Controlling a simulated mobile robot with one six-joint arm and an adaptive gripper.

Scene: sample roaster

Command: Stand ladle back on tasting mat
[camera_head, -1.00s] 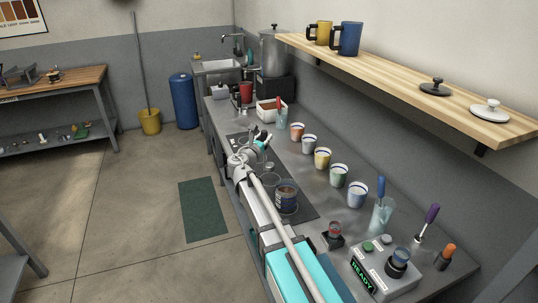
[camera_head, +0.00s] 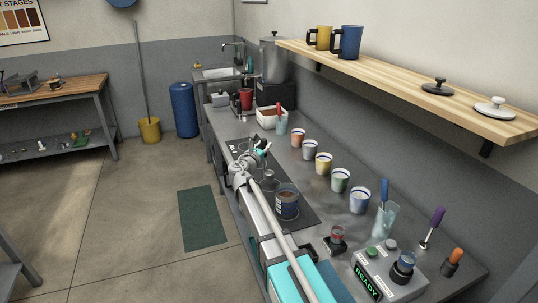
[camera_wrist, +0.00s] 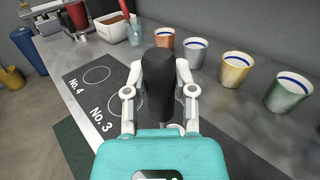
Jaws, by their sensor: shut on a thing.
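My gripper (camera_wrist: 158,92) is shut on a dark upright piece, which I take to be the ladle's black handle (camera_wrist: 157,78). A bit of shiny metal shows below it in the wrist view; the rest of the ladle is hidden. In the head view my gripper (camera_head: 257,150) is over the far part of the dark tasting mat (camera_head: 307,219), and the held thing is too small to make out. The mat also shows in the wrist view (camera_wrist: 78,82), with white rings marked No. 3 and No. 4 left of my gripper. Both rings look empty.
A row of coloured cups, among them a yellow one (camera_head: 323,163), stands right of the mat. A dark-filled glass jar (camera_head: 287,204) stands on the mat's near part. A white bin (camera_head: 268,117) is beyond the mat. A wooden shelf (camera_head: 400,75) overhangs the counter's wall side.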

